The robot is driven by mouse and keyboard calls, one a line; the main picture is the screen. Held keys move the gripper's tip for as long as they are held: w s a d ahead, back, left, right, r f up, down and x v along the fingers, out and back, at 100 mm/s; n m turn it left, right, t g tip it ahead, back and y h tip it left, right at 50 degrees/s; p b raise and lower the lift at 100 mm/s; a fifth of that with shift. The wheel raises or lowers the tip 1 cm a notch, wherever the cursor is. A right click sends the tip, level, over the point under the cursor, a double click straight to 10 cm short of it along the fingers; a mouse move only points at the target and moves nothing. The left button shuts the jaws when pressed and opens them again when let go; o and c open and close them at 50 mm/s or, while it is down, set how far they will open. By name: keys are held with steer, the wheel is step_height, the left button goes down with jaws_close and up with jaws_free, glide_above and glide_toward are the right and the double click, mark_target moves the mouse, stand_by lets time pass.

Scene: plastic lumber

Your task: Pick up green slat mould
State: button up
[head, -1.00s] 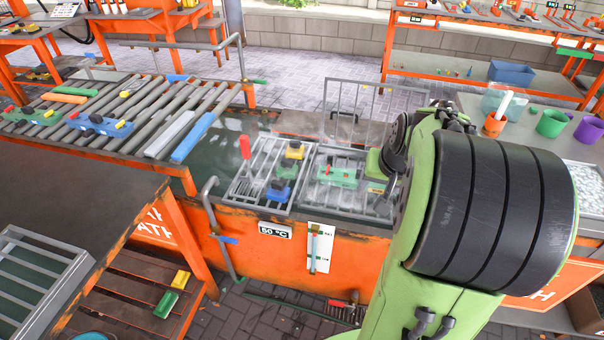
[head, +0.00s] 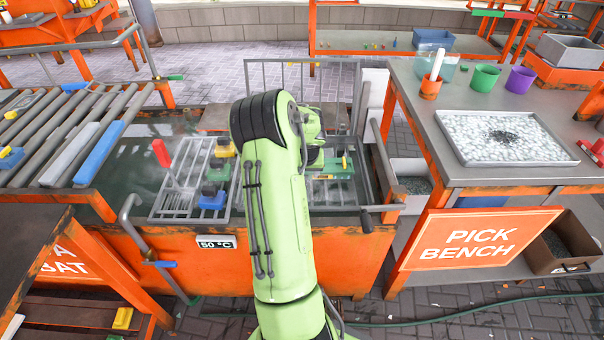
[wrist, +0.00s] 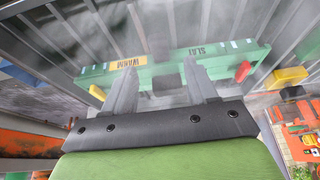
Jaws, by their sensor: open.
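The green slat mould (wrist: 232,60) lies across the upper middle of the wrist view, with a "SLAT" mark, a yellow "WARM" label and a red piece near its right end. In the head view it shows in part on the right rack (head: 335,180) of the tank, behind my arm. My gripper (wrist: 158,65) is open, and its two fingers reach the mould's near side in the picture. I cannot tell whether they touch it. My arm hides the fingers in the head view.
A left rack (head: 165,204) with a red handle (head: 161,152) holds yellow, green and blue moulds. A raised wire grid (head: 262,75) stands behind the tank. The pick bench (head: 455,185) stands at the right with a tray and cups. Haze blurs the wrist view.

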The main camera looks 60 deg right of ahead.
steer(key=b+x, duration=0.2)
steer(key=x, duration=0.4)
steer(key=shift+f, duration=0.2)
steer(key=shift+c, duration=0.4)
jaws_close()
stand_by(0.6)
steer(key=shift+w+d+r, duration=0.1)
steer(key=shift+d+r, duration=0.05)
steer(key=shift+r, duration=0.05)
